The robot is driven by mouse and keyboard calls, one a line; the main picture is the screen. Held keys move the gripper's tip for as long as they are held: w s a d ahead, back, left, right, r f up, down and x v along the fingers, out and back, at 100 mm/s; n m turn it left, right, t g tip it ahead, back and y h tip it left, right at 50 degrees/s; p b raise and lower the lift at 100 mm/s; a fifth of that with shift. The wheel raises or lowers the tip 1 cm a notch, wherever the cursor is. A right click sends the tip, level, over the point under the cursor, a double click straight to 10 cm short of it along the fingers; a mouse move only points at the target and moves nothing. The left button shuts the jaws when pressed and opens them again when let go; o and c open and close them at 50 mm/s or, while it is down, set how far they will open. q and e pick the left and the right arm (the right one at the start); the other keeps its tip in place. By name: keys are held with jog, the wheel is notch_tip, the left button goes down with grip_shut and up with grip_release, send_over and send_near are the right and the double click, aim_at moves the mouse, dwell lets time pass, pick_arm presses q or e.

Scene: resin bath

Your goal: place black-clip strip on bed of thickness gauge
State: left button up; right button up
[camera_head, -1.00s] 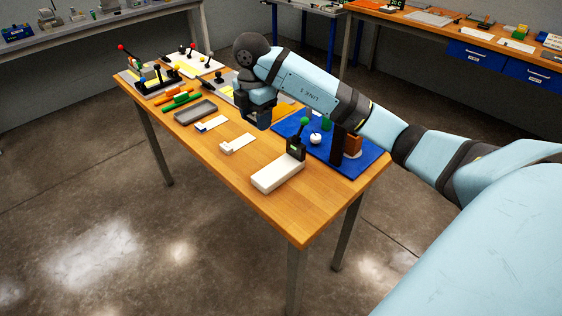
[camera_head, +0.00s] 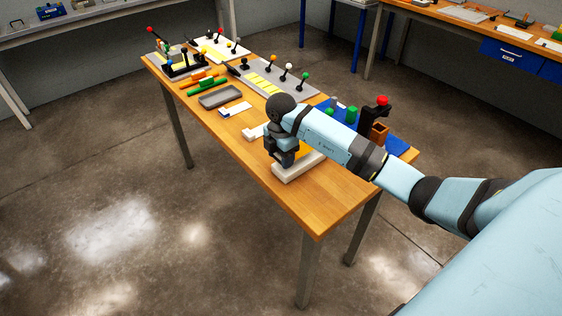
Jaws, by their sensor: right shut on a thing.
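My right gripper (camera_head: 283,160) points down over the thickness gauge, close above its white base (camera_head: 298,171). It is shut on the black-clip strip, which is mostly hidden by the gripper and arm. An orange-yellow patch (camera_head: 304,147) shows just right of the gripper; I cannot tell for sure whether it is part of the strip. The gauge's bed and dark post are hidden behind my right arm, and a green knob (camera_head: 329,112) shows above the arm. I cannot tell whether the strip touches the bed. My left gripper is not in view.
A blue mat (camera_head: 401,147) at the right holds a brown box (camera_head: 379,132) and a red-knobbed black post (camera_head: 382,103). A grey plate with yellow strips and knobbed levers (camera_head: 268,84) lies further back. A grey tray (camera_head: 220,96) and small white pieces lie left of the gauge.

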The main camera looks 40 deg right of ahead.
jog(key=shift+f, duration=1.4)
jog(key=shift+f, duration=0.1)
jog(key=o, duration=0.9)
